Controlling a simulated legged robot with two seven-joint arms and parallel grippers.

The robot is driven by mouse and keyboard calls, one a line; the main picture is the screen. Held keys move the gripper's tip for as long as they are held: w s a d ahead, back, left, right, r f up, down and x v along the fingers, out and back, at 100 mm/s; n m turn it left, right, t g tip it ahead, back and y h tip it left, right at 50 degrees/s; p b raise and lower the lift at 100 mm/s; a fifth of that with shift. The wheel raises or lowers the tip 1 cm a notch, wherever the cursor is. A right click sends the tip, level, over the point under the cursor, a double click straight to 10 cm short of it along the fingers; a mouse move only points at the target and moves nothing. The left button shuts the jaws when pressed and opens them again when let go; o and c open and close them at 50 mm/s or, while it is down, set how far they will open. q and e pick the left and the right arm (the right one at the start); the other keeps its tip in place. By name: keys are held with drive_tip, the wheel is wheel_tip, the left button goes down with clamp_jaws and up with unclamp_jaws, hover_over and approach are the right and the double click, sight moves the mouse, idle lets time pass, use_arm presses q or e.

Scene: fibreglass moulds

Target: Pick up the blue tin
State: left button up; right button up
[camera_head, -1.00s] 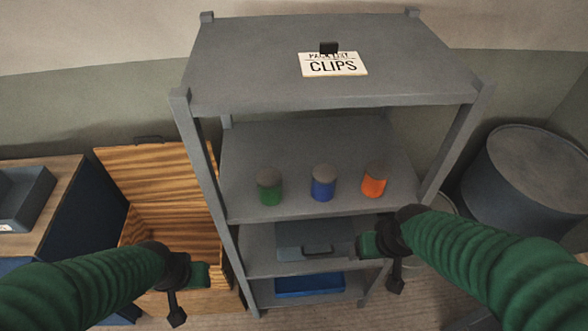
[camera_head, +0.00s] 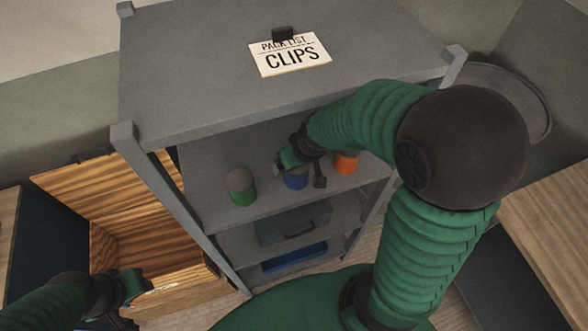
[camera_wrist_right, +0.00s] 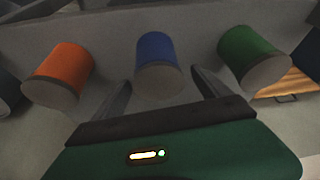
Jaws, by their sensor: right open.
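The blue tin (camera_head: 297,181) stands upright on the shelf between the green tin (camera_head: 241,187) and the orange tin (camera_head: 345,163). My right gripper (camera_head: 284,165) is at the blue tin and partly covers it in the head view. In the right wrist view the blue tin (camera_wrist_right: 156,52) is centred ahead of the two spread fingers of my right gripper (camera_wrist_right: 161,80). Whether they touch it I cannot tell. The orange tin (camera_wrist_right: 66,66) is at left there and the green tin (camera_wrist_right: 246,48) at right. My left gripper (camera_head: 136,286) is low at left by the wooden box; its jaws are unclear.
The grey rack's top board (camera_head: 200,75) overhangs the tins and carries a CLIPS sign (camera_head: 290,55). Lower shelves hold a grey case (camera_head: 293,222) and a blue tray (camera_head: 294,257). An open wooden box (camera_head: 120,215) stands left. A drum (camera_head: 510,95) is behind my right arm.

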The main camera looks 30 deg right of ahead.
drive_tip(key=f, duration=0.4)
drive_tip(key=shift+w+d, duration=0.1)
drive_tip(key=shift+w, duration=0.1)
drive_tip(key=shift+w+f, duration=0.25)
drive_tip(key=shift+w, duration=0.1)
drive_tip(key=shift+s+r, duration=0.1)
drive_tip(key=shift+s, duration=0.05)
drive_tip(key=c, duration=1.7)
